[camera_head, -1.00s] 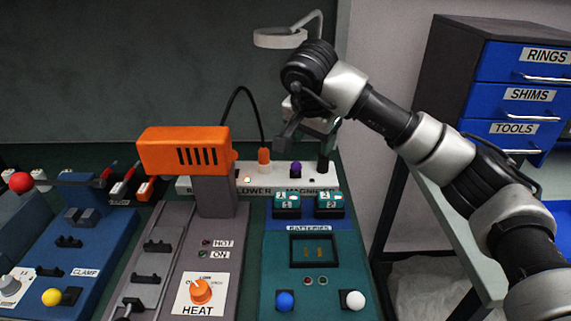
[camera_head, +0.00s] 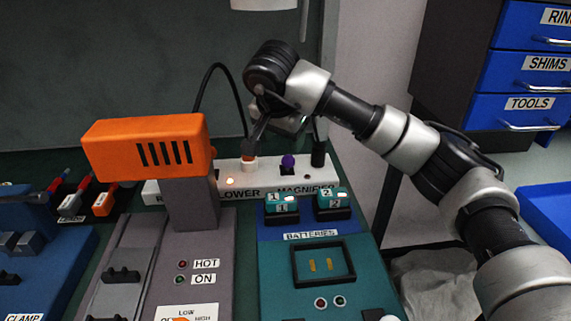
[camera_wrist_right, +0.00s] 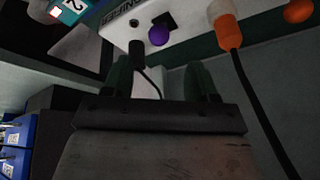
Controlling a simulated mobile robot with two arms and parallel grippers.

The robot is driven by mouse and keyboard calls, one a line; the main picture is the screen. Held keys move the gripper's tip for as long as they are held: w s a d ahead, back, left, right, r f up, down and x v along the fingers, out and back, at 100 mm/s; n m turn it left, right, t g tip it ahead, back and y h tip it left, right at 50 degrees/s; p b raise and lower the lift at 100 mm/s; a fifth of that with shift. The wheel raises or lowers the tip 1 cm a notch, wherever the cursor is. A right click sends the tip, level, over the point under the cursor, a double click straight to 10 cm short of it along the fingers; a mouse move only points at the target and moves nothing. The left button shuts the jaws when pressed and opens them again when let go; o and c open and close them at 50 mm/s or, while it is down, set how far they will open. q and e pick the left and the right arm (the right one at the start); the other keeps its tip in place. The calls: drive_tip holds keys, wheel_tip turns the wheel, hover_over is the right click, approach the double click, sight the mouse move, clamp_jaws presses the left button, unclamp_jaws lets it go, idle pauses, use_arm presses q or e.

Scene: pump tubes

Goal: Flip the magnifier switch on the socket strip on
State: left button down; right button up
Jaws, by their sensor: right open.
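The white socket strip (camera_head: 262,178) lies behind the orange blower in the head view, with its labels BLOWER and MAGNIFIER partly covered. The purple switch knob (camera_head: 288,161) stands near the MAGNIFIER label, beside a black plug (camera_head: 318,156). The knob also shows in the right wrist view (camera_wrist_right: 159,36), as does the black plug (camera_wrist_right: 137,56). My right gripper (camera_head: 280,128) is open and empty, close to the strip near the knob and apart from it. Its two fingers (camera_wrist_right: 158,80) point toward the strip in the wrist view. My left gripper is not in view.
An orange-and-white plug (camera_wrist_right: 227,30) with a black cord stands by the knob. An orange light (camera_head: 230,181) glows on the strip. The orange blower (camera_head: 150,146) stands left. Teal battery blocks (camera_head: 281,202) sit in front. The magnifier lamp (camera_head: 265,4) hangs above.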

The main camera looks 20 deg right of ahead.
sight(287, 158)
drive_tip(key=x, duration=0.9)
drive_tip(key=shift+s+d+f+b, duration=0.1)
drive_tip(key=shift+f+b, duration=0.05)
drive_tip(key=shift+b, duration=0.2)
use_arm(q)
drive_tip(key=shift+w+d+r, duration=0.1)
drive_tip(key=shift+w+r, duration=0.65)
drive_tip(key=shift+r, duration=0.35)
use_arm(e)
drive_tip(key=shift+f, duration=0.2)
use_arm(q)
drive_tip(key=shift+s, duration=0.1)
use_arm(e)
clamp_jaws()
